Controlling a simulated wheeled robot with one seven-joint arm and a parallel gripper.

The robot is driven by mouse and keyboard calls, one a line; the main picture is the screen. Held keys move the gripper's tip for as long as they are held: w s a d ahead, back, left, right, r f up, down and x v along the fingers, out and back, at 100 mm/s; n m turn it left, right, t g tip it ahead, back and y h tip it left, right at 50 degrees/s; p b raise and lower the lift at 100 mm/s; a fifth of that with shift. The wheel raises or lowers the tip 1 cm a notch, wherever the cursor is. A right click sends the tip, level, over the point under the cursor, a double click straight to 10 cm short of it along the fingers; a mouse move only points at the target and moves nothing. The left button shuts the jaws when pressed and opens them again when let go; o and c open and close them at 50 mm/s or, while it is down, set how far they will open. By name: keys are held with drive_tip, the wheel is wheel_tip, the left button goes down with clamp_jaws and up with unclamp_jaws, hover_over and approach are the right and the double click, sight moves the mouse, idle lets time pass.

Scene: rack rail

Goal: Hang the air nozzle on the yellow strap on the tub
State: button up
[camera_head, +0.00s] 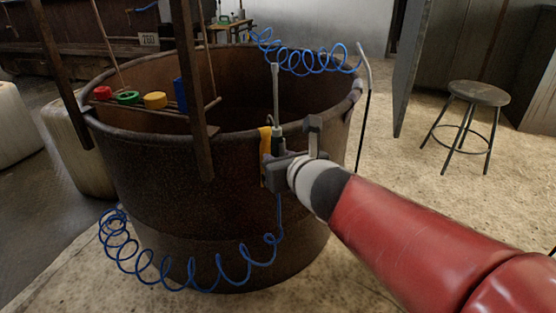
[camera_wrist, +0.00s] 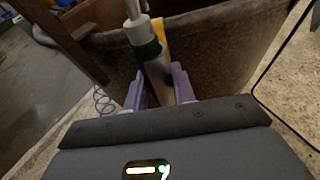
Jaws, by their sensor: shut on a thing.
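The air nozzle (camera_head: 276,92) stands upright, with a long thin grey tip, a green collar and a blue coiled hose (camera_head: 190,278) hanging from its lower end. My gripper (camera_head: 274,163) is shut on the nozzle's body just outside the tub's near wall. In the wrist view the nozzle's grey handle (camera_wrist: 157,72) sits between my two purple-grey fingers (camera_wrist: 157,92). The yellow strap (camera_head: 264,143) hangs over the rim of the rusty brown tub (camera_head: 165,175). The strap also shows directly behind the nozzle in the wrist view (camera_wrist: 161,30). I cannot tell whether nozzle and strap touch.
Dark posts (camera_head: 190,80) and a hanging rail with red (camera_head: 103,93), green (camera_head: 127,97) and yellow (camera_head: 155,100) pieces stand over the tub's left side. Another blue coil (camera_head: 305,58) crosses the far rim to a thin wand (camera_head: 363,100). A stool (camera_head: 478,95) stands right on open floor.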

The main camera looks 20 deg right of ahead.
drive_tip(key=shift+w, duration=0.15)
drive_tip(key=shift+w+a+b, duration=0.1)
drive_tip(key=shift+w+b, duration=0.3)
drive_tip(key=shift+w, duration=1.55)
drive_tip(key=shift+f, duration=0.1)
drive_tip(key=shift+f, duration=1.2)
drive_tip(key=shift+f, duration=0.15)
drive_tip(key=shift+f, duration=0.6)
drive_tip(key=o, duration=0.8)
